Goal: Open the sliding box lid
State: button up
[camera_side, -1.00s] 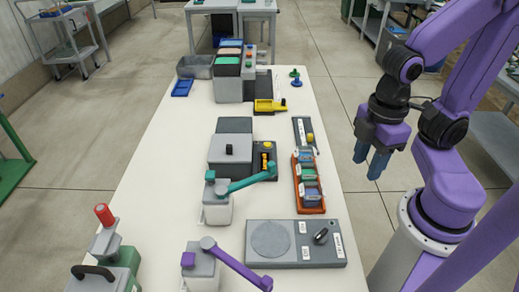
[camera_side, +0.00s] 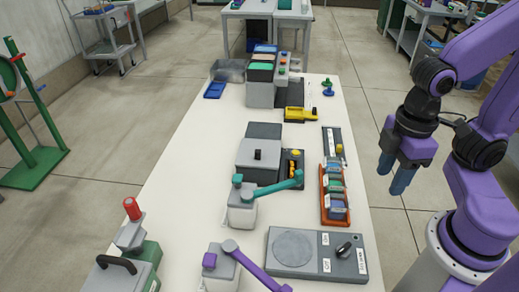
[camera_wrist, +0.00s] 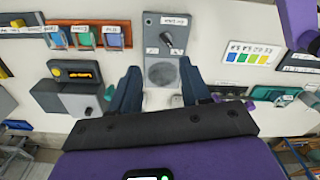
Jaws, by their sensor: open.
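A grey box stands near the middle of the white table in the side view. Its light grey lid (camera_side: 254,168) has a small black knob (camera_side: 257,155) on top, and a dark grey section (camera_side: 264,131) lies directly behind it. Whether the lid covers the box fully I cannot tell. In the wrist view the box (camera_wrist: 82,106) is partly visible at left. My gripper (camera_side: 393,172) hangs off the table's right edge in the side view, well apart from the box. It points down, its blue fingers apart with nothing between them, as the wrist view also shows (camera_wrist: 158,88).
A teal lever arm (camera_side: 272,189) reaches across in front of the box. A black panel with a yellow knob (camera_side: 292,165) adjoins it at right. An orange rack (camera_side: 334,217) and a grey dial plate (camera_side: 318,255) stand nearer my arm. Bare table lies left of the box.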

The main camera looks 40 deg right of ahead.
jog(key=w+a+r+m, duration=0.2)
jog(key=w+a+m, duration=0.35)
jog(key=w, duration=0.55)
jog(key=m, duration=1.5)
send_over(258, 146)
jog(key=s+a, duration=0.3)
jog(key=s, duration=0.1)
jog(key=f, duration=0.1)
notch_tip(258, 146, down, 17)
jog(key=shift+f, duration=0.15)
